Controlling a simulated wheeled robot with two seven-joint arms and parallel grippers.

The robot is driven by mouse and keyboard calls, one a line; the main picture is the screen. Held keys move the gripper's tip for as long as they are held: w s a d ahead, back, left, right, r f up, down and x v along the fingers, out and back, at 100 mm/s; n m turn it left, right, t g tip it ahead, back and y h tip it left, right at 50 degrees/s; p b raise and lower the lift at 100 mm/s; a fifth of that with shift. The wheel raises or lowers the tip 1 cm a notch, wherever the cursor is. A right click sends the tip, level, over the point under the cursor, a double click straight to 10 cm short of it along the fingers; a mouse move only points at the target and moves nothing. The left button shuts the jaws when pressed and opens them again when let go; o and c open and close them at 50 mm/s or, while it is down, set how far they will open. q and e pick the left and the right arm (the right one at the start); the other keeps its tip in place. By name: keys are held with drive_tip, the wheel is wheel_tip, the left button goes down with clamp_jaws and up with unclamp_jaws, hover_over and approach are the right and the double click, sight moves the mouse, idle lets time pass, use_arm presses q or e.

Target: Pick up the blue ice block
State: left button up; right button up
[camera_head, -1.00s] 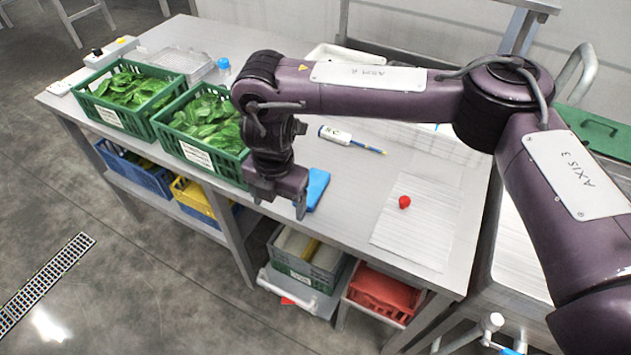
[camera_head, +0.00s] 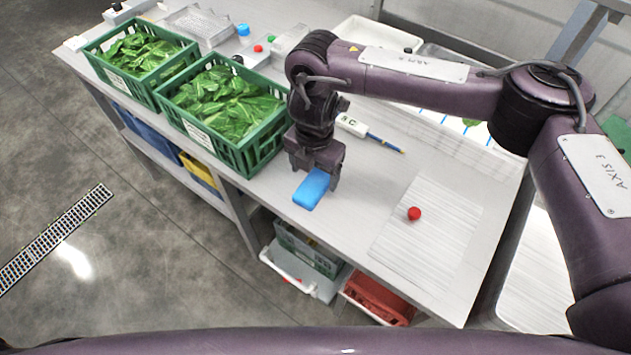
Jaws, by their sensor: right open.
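The blue ice block (camera_head: 311,190) lies flat on the grey table near its front edge, right of the green crates. My right gripper (camera_head: 313,178) points down over the block's far end, with its fingers around or just above it; I cannot tell whether they touch it. The jaws are open. The near part of the block shows clearly and its far end is hidden under the gripper. My left gripper is not in view.
Two green crates of leaves (camera_head: 246,153) stand left of the gripper. A probe with a white handle (camera_head: 352,124) lies behind it. A red ball-like thing (camera_head: 414,213) rests on a white ribbed sheet (camera_head: 440,222) at right. Bare table lies between block and sheet.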

sight(315, 182)
drive_tip(key=shift+w+d+f, duration=0.1)
drive_tip(key=shift+d+f, duration=0.1)
drive_tip(key=shift+f, duration=1.3)
drive_tip(key=c, duration=1.1)
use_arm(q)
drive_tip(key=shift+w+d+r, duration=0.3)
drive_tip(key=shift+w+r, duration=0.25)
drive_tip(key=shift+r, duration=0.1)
use_arm(e)
drive_tip(key=shift+a, duration=0.1)
drive_tip(key=shift+c, duration=0.2)
